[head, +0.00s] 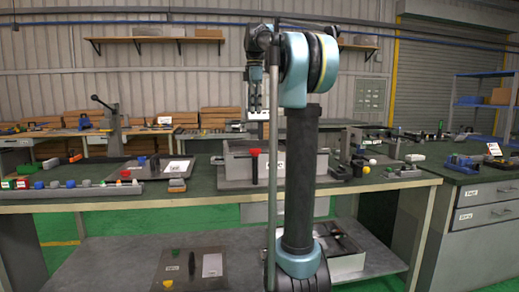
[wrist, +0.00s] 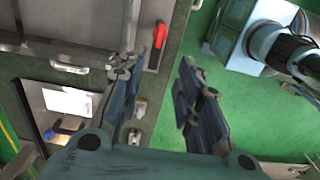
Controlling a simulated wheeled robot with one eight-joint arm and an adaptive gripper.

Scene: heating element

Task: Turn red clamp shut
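The red clamp (head: 255,152) shows in the head view as a red knob on a dark upright bar at the front of a grey box (head: 232,172) on the bench. In the wrist view the clamp (wrist: 161,34) is a red tip on a black lever, lying beside the box. My gripper (head: 257,112) hangs above the box in the head view. In the wrist view my gripper (wrist: 157,72) has its fingers spread with nothing between them. The red tip is ahead of the fingers and apart from them. How the clamp's far end is fixed is unclear.
The green bench top (head: 205,180) holds a rail of coloured parts (head: 70,191) at left and a plate with a white paper (head: 178,167). A fixture (head: 362,160) stands right of the box. A lower shelf (head: 120,272) carries another plate. My arm hides part of the box.

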